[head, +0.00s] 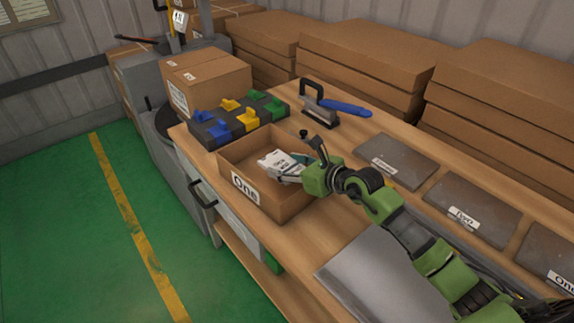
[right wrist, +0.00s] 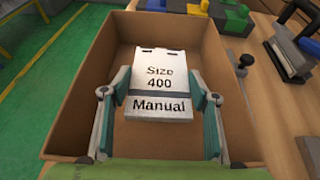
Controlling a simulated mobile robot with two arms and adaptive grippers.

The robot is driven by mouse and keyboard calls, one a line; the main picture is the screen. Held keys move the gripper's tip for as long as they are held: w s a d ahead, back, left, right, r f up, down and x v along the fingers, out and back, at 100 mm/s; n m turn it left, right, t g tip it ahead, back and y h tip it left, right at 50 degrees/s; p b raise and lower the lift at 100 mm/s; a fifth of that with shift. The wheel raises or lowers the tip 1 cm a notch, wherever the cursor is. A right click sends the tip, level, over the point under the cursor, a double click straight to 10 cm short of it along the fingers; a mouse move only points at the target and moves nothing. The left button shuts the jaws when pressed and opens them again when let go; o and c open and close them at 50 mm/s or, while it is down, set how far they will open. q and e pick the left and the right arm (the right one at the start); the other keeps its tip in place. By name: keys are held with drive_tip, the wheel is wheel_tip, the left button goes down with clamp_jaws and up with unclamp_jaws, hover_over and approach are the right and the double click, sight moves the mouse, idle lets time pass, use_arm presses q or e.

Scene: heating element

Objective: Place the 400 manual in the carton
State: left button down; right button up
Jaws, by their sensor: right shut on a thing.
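The white manual (head: 273,160) reads "Size 400 Manual" in the right wrist view (right wrist: 160,75). It is inside the outline of the open brown carton (head: 270,204), whose walls surround it in the right wrist view (right wrist: 218,75). My right gripper (head: 297,170) reaches into the carton from the right and is shut on the manual, with one finger at each side of it (right wrist: 160,92). I cannot tell whether the manual touches the carton's floor. My left gripper is not in view.
The carton, labelled "One", stands near the bench's front edge. A dark organizer with yellow, blue and green parts (head: 238,120) is behind it. A blue-handled sealer (head: 335,108) and labelled grey plates (head: 397,161) lie on the wooden bench (head: 345,150).

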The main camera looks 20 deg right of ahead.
drive_tip(key=shift+f+b, duration=0.4)
drive_tip(key=shift+f, duration=0.2)
drive_tip(key=o, duration=1.2)
drive_tip(key=shift+o, duration=0.2)
drive_tip(key=shift+r, duration=0.1)
